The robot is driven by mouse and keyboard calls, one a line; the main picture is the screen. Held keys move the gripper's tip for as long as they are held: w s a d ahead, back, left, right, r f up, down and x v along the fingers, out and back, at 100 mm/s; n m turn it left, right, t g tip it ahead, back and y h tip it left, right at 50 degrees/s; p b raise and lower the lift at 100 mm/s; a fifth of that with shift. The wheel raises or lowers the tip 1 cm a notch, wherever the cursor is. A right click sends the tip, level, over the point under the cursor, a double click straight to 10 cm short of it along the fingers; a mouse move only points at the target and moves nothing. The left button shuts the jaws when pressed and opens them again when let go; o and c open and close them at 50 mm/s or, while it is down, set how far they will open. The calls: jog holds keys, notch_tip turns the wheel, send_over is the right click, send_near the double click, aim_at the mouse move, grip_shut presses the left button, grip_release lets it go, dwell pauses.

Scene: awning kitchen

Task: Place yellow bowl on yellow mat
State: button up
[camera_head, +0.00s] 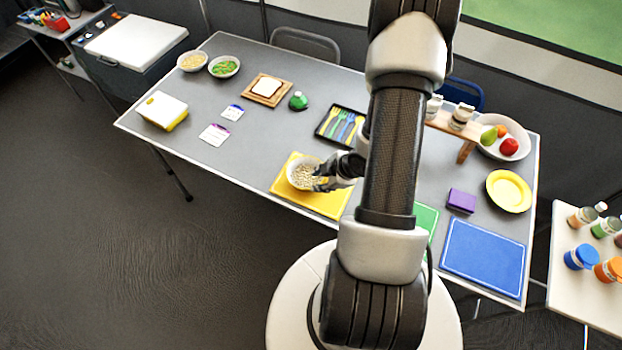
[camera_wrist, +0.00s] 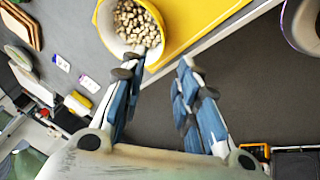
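The yellow bowl (camera_head: 292,181) with a white inside is full of pale beans or nuts. It appears to rest upright on the left part of the yellow mat (camera_head: 325,203). In the wrist view the bowl (camera_wrist: 104,33) is at the top, with the mat (camera_wrist: 195,22) behind and to its right. My gripper (camera_head: 322,178) is at the bowl's right side. In the wrist view my gripper (camera_wrist: 160,66) has its fingers apart, with the left fingertip overlapping the bowl's near rim. Whether that finger touches the rim I cannot tell.
A cutlery tray (camera_head: 340,126) lies behind the mat. A green mat (camera_head: 426,218), blue mat (camera_head: 484,251), purple block (camera_head: 461,200) and yellow plate (camera_head: 508,191) are to the right.

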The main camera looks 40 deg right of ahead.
jog(key=w+d+r+m+h, duration=0.1)
jog(key=w+d+r+h, duration=0.15)
jog(key=r, duration=0.65)
jog(key=a+r+m+g+h, duration=0.1)
jog(key=a+r+m, duration=0.15)
jog(key=r, duration=0.55)
jog(key=a+r+m+h, duration=0.15)
jog(key=a+r, duration=0.25)
jog(key=r, duration=0.4)
jog(key=s+a+r+m+y, duration=0.2)
jog(key=s+a+r, duration=0.3)
jog(key=a, duration=0.4)
jog(key=s+a+r+m+y, duration=0.1)
jog(key=s+a+r+m, duration=0.2)
jog(key=s+a+r, duration=0.3)
jog(key=s+a, duration=0.2)
jog(key=a, duration=0.1)
jog(key=shift+s+r+y, duration=0.15)
jog(key=shift+r+y, duration=0.05)
jog(key=shift+y, duration=0.2)
